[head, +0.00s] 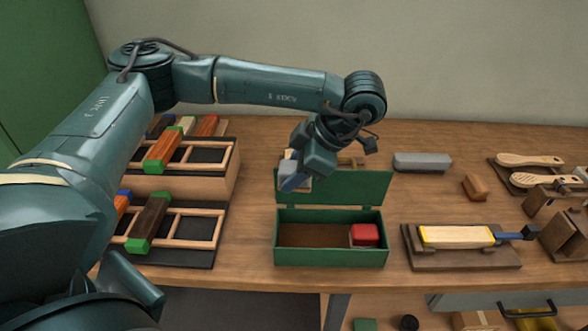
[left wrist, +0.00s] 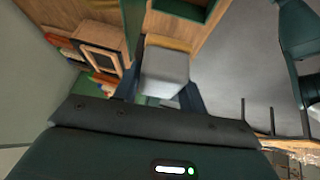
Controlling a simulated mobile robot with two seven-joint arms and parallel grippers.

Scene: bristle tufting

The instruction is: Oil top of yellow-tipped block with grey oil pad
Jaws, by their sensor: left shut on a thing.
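The yellow-tipped block (head: 457,237) is pale wood with a yellow left end. It lies flat on a dark wooden fixture (head: 460,262) at the right of the head view, with a blue-handled clamp (head: 512,237) at its right end. My left gripper (head: 293,181) is in front of the raised lid of a green box, left of the block and well apart from it. In the left wrist view it is shut on the grey oil pad (left wrist: 166,68), a grey block with a tan strip along its far edge. My right gripper is out of view.
The green box (head: 330,258) stands open with a red block (head: 364,235) inside. Wooden racks (head: 190,187) with coloured-end blocks stand at left. A grey bar (head: 422,162), a brown block (head: 476,188) and brush bodies (head: 530,160) lie at the back right.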

